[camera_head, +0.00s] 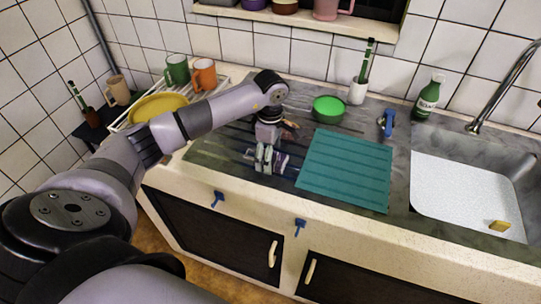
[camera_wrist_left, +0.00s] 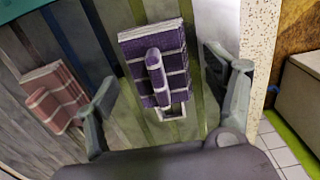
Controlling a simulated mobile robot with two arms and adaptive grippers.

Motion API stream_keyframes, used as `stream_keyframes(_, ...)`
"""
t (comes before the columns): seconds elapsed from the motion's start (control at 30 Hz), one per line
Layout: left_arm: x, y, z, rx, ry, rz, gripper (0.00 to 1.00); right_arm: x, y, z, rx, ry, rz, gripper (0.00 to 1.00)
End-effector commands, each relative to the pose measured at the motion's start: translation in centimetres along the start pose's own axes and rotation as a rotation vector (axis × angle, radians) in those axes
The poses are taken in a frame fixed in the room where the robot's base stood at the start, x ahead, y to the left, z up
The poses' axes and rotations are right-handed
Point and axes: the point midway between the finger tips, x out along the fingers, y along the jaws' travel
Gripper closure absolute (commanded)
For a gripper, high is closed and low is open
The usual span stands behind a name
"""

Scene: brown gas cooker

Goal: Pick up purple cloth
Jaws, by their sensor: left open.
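The purple cloth (camera_wrist_left: 150,50) is folded, with pale checked lines, and lies on the striped worktop in the left wrist view. In the head view part of the purple cloth (camera_head: 281,161) shows beside my left gripper (camera_head: 264,164). My left gripper (camera_wrist_left: 170,82) is open and points down, with the cloth between and beyond its two fingers. The fingers look apart from the cloth, and I cannot tell the exact height above it. My right gripper is in neither view.
A folded reddish cloth (camera_wrist_left: 55,95) lies left of the purple one in the wrist view. A teal board (camera_head: 345,170) lies to the right, a green bowl (camera_head: 328,108) behind. The sink (camera_head: 465,190) is at far right. The counter's front edge is close.

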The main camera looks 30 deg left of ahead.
Motion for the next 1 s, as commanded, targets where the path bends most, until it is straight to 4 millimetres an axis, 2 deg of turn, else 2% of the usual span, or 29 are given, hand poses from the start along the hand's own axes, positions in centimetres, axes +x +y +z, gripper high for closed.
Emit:
stream_keyframes(0.2,0.05,0.03,0.00,0.000,0.000,0.001,0.25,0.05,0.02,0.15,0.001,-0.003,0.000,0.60)
stream_keyframes(0.9,0.01,0.04,-0.02,0.000,0.000,0.001,0.71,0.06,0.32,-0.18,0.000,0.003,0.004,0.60)
stream_keyframes(1.0,-0.02,0.05,-0.02,0.000,-0.001,0.001,0.72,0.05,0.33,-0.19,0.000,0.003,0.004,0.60)
